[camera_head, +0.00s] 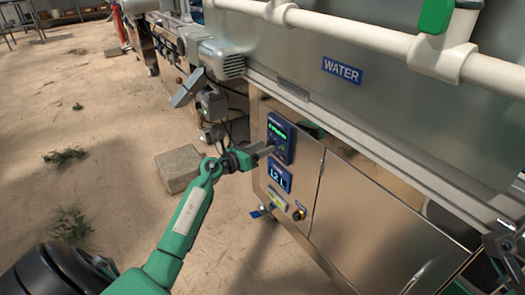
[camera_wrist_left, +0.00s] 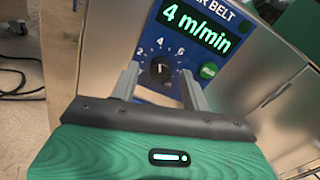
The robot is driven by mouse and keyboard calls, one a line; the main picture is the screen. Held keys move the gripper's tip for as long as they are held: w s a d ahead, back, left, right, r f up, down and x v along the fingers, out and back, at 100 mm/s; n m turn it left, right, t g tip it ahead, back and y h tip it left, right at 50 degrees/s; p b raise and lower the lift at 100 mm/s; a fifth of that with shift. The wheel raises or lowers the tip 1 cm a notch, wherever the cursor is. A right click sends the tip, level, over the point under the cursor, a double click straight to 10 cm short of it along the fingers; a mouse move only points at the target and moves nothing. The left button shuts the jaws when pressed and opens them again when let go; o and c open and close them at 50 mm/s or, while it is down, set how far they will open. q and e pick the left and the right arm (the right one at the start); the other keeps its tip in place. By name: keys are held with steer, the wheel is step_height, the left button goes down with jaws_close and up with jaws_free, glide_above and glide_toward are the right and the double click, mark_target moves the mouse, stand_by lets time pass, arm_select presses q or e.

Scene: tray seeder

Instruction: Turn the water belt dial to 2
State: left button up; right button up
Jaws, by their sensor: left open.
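The water belt panel (camera_head: 281,137) is a blue box on the steel cabinet front with a lit green display. In the left wrist view its display (camera_wrist_left: 196,27) reads 4 m/min. Below the display is a small black dial (camera_wrist_left: 160,70) with 2, 4 and 6 marked around it; its exact pointer direction is hard to read. My left gripper (camera_head: 268,151) is at the panel, open, with one finger on each side of the dial in the left wrist view. I cannot tell whether the fingers touch it. My right gripper (camera_head: 507,250) shows partly at the right edge.
A green button (camera_wrist_left: 208,70) sits right of the dial, close to a finger. Below the panel are a second display (camera_head: 279,178) reading 1.2 L and a dark knob (camera_head: 298,214). A WATER label (camera_head: 342,71) is above. A concrete block (camera_head: 178,168) lies on sandy floor.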

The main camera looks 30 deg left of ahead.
arm_select(q)
steer(key=shift+w+d, duration=0.1)
steer(key=shift+w, duration=0.05)
steer(key=c, duration=1)
steer(key=shift+r+p, duration=0.1)
steer(key=shift+p, duration=0.2)
